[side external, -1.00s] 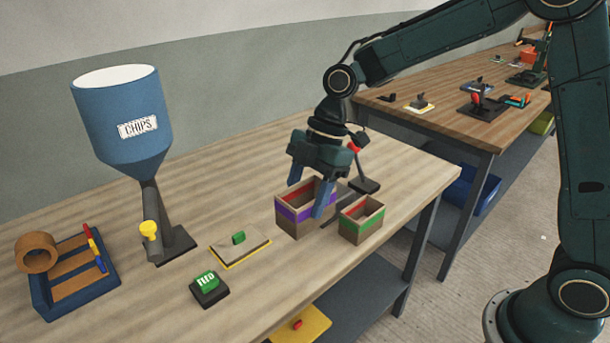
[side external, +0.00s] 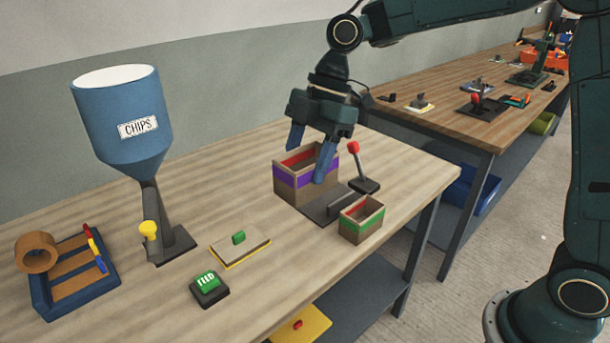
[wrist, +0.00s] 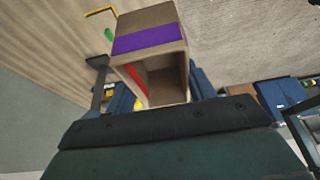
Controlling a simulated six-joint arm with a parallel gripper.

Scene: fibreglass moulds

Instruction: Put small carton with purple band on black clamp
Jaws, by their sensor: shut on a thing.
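The small carton with a purple band (side external: 288,181) is an open-topped brown box with a red strip inside. My gripper (side external: 308,165) is shut on it from above, with a blue finger on either side. In the wrist view, the carton (wrist: 150,43) fills the space between the fingers, its open top facing the camera. The black clamp shows as a dark plate (side external: 318,211) with a raised bar and a red-knobbed lever (side external: 353,148). The carton appears over or just behind the plate's rear part. I cannot tell whether they touch.
A small carton with a green band (side external: 361,222) stands close by at the plate's front right. A yellow-edged pad (side external: 240,252), a green-topped black block (side external: 209,289), a blue chips hopper (side external: 122,115) and a blue rack (side external: 70,280) stand to the left.

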